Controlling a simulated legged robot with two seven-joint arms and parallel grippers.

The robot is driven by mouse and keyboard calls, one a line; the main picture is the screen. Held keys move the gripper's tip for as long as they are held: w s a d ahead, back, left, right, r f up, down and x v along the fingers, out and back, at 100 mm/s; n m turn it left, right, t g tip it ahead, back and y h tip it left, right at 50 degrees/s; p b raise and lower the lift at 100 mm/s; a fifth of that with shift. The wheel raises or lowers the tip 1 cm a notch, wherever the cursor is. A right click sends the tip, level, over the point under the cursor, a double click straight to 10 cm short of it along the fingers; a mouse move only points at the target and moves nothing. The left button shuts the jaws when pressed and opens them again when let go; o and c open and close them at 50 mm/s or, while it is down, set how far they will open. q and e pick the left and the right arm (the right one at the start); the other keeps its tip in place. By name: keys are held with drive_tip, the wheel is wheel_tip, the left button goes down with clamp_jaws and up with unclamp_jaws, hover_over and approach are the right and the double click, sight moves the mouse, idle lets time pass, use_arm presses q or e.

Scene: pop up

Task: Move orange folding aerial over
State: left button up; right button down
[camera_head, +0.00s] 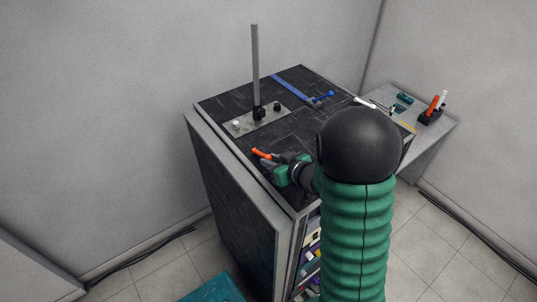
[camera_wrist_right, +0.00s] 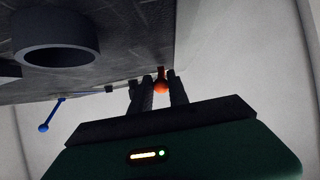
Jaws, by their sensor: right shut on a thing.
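The orange folding aerial (camera_head: 262,154) shows as a short orange piece at the tip of my right gripper (camera_head: 274,160), low over the dark cabinet top. In the right wrist view, a round orange end of the aerial (camera_wrist_right: 162,86) sits between the two dark fingers of the right gripper (camera_wrist_right: 161,92). The right gripper is shut on it. The fingers and the green gripper body hide much of the aerial in both views. My left gripper is not in view.
A tall grey post (camera_head: 255,70) stands on a light plate (camera_head: 243,123) with knobs on the cabinet top (camera_head: 222,104). A side shelf (camera_head: 440,128) at right holds small tools.

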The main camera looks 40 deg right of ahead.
drive_tip(key=shift+w+r, duration=0.2)
drive_tip(key=shift+r, duration=0.35)
drive_tip(key=shift+f, duration=0.1)
drive_tip(key=shift+w+d+r+p, duration=0.1)
drive_tip(key=shift+w+r+p, duration=0.25)
drive_tip(key=shift+r+p, duration=0.4)
drive_tip(key=shift+w+r+p, duration=0.35)
drive_tip(key=shift+w+p, duration=0.05)
